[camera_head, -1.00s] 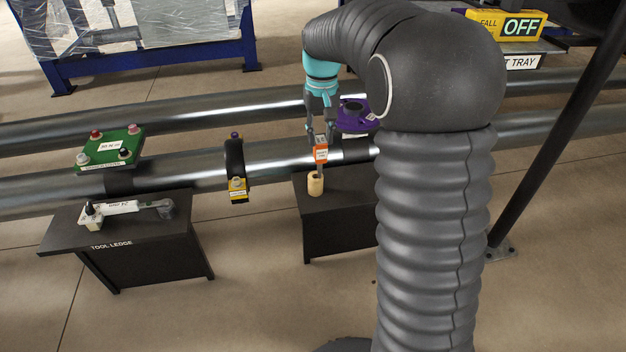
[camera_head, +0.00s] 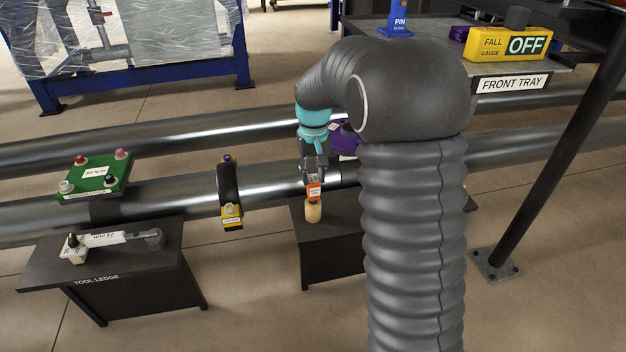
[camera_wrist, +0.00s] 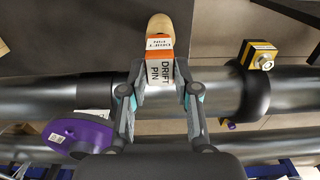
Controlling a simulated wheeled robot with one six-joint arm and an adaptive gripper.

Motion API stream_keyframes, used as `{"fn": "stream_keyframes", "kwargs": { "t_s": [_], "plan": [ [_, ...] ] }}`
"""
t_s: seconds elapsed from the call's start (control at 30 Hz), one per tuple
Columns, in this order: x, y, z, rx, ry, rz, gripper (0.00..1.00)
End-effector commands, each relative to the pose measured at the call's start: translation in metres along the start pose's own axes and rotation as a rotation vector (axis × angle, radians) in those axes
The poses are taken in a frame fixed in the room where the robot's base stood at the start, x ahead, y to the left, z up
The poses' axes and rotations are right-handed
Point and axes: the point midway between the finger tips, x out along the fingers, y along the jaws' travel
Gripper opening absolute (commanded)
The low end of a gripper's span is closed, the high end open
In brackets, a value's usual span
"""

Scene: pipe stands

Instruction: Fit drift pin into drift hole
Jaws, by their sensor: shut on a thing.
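The drift pin (camera_head: 314,190) has an orange and white block-shaped head, and its "DRIFT PIN" label shows in the wrist view (camera_wrist: 160,68). My gripper (camera_head: 315,173) is shut on this head, and both fingers flank it in the wrist view (camera_wrist: 160,88). A cream wooden cup (camera_head: 313,212) stands on a dark stand right below the head and also shows in the wrist view (camera_wrist: 159,24). The pin's shank is hidden, seemingly inside the cup. No open drift hole can be made out.
The dark stand (camera_head: 330,258) is behind my arm. A yellow-and-black clamp (camera_head: 231,195) and a green plate (camera_head: 97,178) sit on the pipe to the left. A purple part (camera_head: 345,138) is behind my gripper. The tool ledge (camera_head: 150,272) holds a white tool (camera_head: 108,239).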

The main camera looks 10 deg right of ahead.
Motion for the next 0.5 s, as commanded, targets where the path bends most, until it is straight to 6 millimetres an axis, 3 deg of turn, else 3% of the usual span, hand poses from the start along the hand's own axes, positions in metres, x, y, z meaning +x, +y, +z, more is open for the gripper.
{"fn": "stream_keyframes", "kwargs": {
  "t_s": [0.1, 0.47, 0.5],
  "plan": [
    [0.015, -0.001, 0.000, -0.002, -0.002, 0.000, 0.00],
    [0.019, -0.001, 0.000, -0.002, -0.001, 0.000, 0.00],
    [0.020, -0.001, 0.000, -0.002, -0.001, 0.000, 0.33]
  ]
}}
